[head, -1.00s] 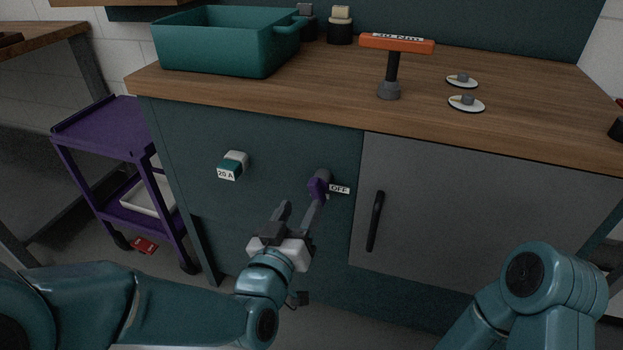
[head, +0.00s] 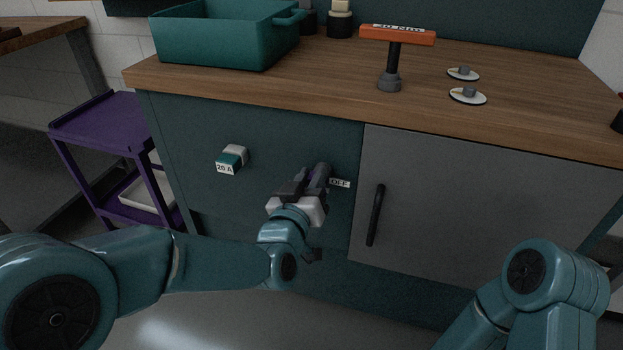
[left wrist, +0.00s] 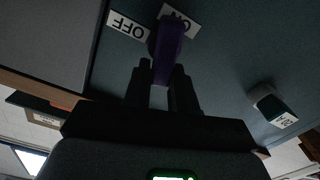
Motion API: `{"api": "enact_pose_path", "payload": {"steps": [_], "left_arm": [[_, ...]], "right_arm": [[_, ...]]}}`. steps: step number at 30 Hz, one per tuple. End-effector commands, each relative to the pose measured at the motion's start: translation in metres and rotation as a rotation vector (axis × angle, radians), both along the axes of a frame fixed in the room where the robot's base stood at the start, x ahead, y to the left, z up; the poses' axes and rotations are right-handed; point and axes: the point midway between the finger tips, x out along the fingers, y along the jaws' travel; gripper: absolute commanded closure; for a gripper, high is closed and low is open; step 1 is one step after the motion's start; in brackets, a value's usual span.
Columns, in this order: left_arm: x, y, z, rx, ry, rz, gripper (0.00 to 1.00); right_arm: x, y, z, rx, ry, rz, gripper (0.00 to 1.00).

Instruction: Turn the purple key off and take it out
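The purple key (left wrist: 167,48) stands out from the teal cabinet front in the left wrist view. An OFF label (left wrist: 127,25) is beside it, and an ON label (left wrist: 182,18) is partly behind it. In the head view the key (head: 311,174) is mostly hidden by my left gripper (head: 306,178). The fingers of my left gripper (left wrist: 163,83) stand apart, one on each side of the key's near end. Whether they touch it is unclear. My right arm shows at the lower right of the head view, its gripper out of view.
A teal and white 20 A knob (head: 232,159) is left of the key. A grey door with a black handle (head: 375,215) is to its right. A purple cart (head: 100,122) stands left.

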Motion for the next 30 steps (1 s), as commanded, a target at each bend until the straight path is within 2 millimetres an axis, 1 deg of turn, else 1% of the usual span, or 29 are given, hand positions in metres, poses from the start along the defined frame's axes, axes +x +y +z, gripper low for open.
{"api": "enact_pose_path", "payload": {"steps": [2,3,4,5,11,15,30], "left_arm": [[0.000,0.000,-0.001,0.001,0.002,-0.002,1.00],[0.000,0.000,-0.001,0.001,0.002,-0.002,0.85],[0.000,0.000,-0.001,0.001,0.002,-0.002,0.94],[-0.001,-0.001,-0.001,0.001,0.002,-0.002,1.00],[-0.001,0.000,-0.004,-0.016,0.009,-0.002,1.00],[0.000,0.001,-0.006,-0.076,0.028,-0.003,1.00],[0.001,0.004,-0.009,-0.259,0.090,-0.004,1.00]], "right_arm": [[0.000,0.000,0.000,0.000,0.000,0.000,1.00],[0.000,0.000,0.000,0.000,0.000,0.000,1.00],[0.000,0.000,0.000,0.000,0.000,0.000,1.00],[0.000,0.000,0.000,0.000,0.000,0.000,1.00],[0.001,0.000,-0.004,0.000,-0.002,-0.001,1.00],[0.003,-0.002,-0.014,-0.002,-0.009,-0.007,1.00],[0.020,-0.005,-0.037,-0.013,-0.066,-0.014,1.00]]}}
